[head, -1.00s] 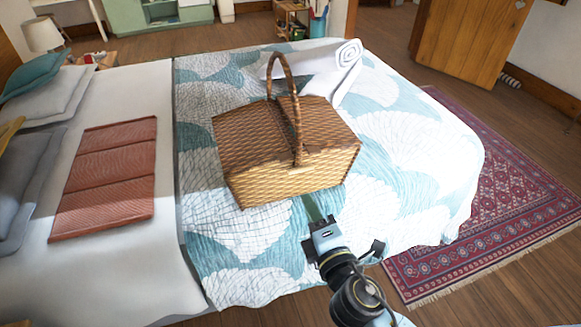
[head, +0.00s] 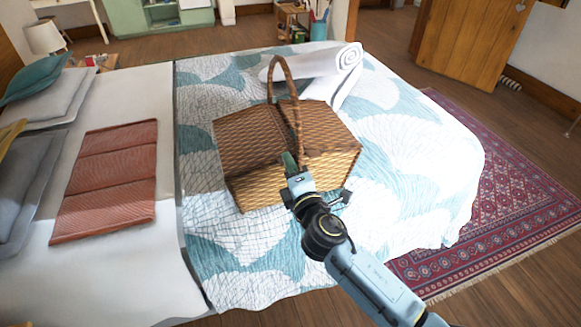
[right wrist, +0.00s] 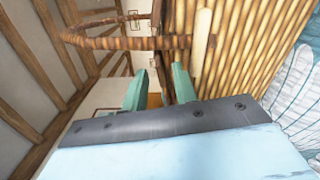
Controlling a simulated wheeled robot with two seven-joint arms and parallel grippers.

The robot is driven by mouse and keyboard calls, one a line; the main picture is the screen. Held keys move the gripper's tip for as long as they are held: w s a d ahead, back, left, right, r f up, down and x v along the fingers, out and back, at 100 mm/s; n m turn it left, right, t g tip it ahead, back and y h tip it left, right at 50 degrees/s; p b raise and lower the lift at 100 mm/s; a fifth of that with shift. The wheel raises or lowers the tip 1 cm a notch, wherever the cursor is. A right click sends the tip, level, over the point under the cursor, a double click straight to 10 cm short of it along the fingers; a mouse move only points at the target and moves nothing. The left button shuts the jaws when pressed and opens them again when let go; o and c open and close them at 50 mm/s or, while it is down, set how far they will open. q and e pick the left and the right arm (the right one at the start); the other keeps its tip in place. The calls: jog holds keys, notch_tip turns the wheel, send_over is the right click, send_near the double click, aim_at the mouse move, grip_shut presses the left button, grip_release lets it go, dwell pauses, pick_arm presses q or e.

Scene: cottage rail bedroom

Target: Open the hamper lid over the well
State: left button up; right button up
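The wicker hamper (head: 262,182) stands on the patterned bed cover, its arched handle (head: 283,72) upright across the middle. Its left lid half (head: 248,138) and right lid half (head: 328,122) both lie flat, so the inside is hidden. My right gripper (head: 289,160) is at the hamper's front top edge, near the foot of the handle, and hides part of the front wall. In the right wrist view its two green fingers (right wrist: 158,85) stand apart, beside the wicker wall (right wrist: 245,45). I cannot tell whether they touch the hamper. My left gripper is out of view.
A rolled white towel (head: 335,65) lies on the bed behind the hamper. A folded red cloth (head: 108,178) and grey pillows (head: 35,100) are to the left. The bed cover (head: 415,185) is clear right of the hamper.

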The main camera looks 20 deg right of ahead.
jog(key=shift+w, duration=0.1)
grip_shut()
